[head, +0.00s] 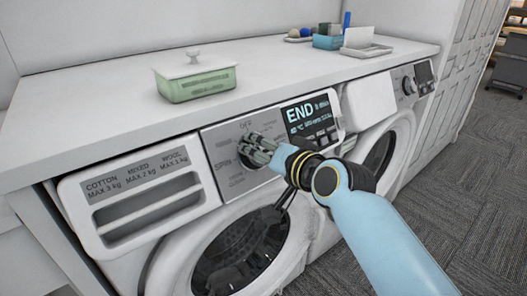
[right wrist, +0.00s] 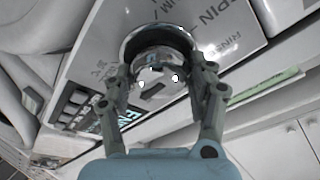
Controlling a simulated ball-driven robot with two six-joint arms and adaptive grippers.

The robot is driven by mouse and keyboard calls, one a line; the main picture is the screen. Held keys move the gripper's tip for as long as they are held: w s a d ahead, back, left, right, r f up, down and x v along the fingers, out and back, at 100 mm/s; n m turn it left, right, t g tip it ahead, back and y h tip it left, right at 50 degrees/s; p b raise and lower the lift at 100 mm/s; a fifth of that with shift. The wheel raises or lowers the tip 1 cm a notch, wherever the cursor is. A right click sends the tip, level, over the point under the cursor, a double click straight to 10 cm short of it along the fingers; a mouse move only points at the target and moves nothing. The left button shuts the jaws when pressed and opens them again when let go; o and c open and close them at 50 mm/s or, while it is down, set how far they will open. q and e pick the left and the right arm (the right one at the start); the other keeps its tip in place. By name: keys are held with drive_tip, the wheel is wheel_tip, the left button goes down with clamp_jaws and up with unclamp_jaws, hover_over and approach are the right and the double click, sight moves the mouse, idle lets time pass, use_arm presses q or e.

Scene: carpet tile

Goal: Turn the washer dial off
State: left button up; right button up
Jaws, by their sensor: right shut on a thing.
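The washer dial (right wrist: 158,55) is a round, shiny knob on the left washer's control panel (head: 222,135). In the head view it is mostly hidden behind my right gripper (head: 252,147). My right gripper reaches in from the right, and in the right wrist view its two fingers (right wrist: 160,88) are closed on either side of the dial, gripping it. Printed words such as SPIN stand around the dial. The display (head: 308,115) right of the dial reads END. I cannot tell exactly where the dial points. My left gripper is not in view.
A green lidded box (head: 196,85) stands on the white counter (head: 100,110) above the washer. A grey tray (head: 367,50) and small items stand at the back right. The round door (head: 240,255) is below, and a second washer (head: 385,150) is to the right.

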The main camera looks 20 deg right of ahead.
drive_tip(key=n+b, duration=0.1)
drive_tip(key=n, duration=0.1)
drive_tip(key=n+y+b, duration=0.1)
drive_tip(key=shift+f+n+b, duration=0.2)
drive_tip(key=shift+n+b, duration=0.1)
drive_tip(key=shift+n, duration=0.1)
drive_tip(key=n+b, duration=0.1)
drive_tip(key=n, duration=0.2)
drive_tip(key=n+y+b, duration=0.1)
drive_tip(key=n+b, duration=0.1)
drive_tip(key=n, duration=0.1)
drive_tip(key=shift+g+y+b, duration=0.3)
drive_tip(key=n+b, duration=0.1)
drive_tip(key=n, duration=0.1)
drive_tip(key=n+b, duration=0.1)
drive_tip(key=n, duration=0.2)
drive_tip(key=shift+g+y, duration=0.3)
drive_tip(key=shift+y, duration=0.1)
drive_tip(key=n+b, duration=0.1)
drive_tip(key=n, duration=0.3)
drive_tip(key=shift+r+n+g+b, duration=0.15)
drive_tip(key=shift+n+g+b, duration=0.15)
drive_tip(key=shift+g+b, duration=0.1)
drive_tip(key=shift+n+y, duration=0.3)
drive_tip(key=o, duration=1.2)
